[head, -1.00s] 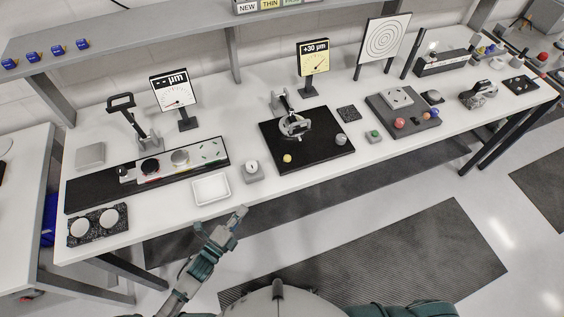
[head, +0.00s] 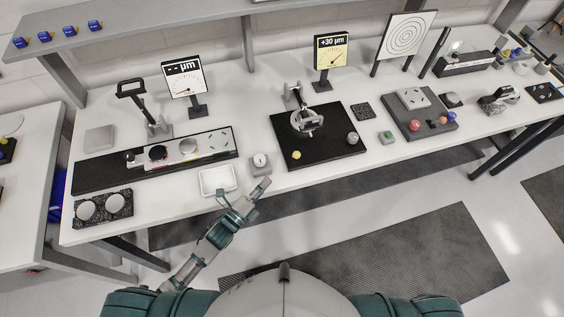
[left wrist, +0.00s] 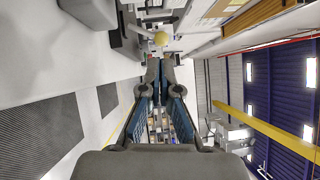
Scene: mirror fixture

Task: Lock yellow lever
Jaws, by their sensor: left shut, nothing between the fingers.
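The mirror fixture (head: 307,121) with its round metal ring stands on a black plate (head: 340,152). A small yellow knob (head: 297,155), which looks like the end of the yellow lever, is at the plate's front left. The lever's arm is too small to make out. In the left wrist view a yellow ball (left wrist: 161,38) shows just beyond the fingertips. My left gripper (head: 264,185) is shut and empty at the bench's front edge, below and left of the yellow knob and apart from it. My right gripper is out of view.
A small grey block with a round dial (head: 260,164) and a white tray (head: 218,180) stand close to my left gripper. A grey knob (head: 352,138) sits at the plate's right. A yellow gauge display (head: 331,52) stands behind. The bench front right of the gripper is clear.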

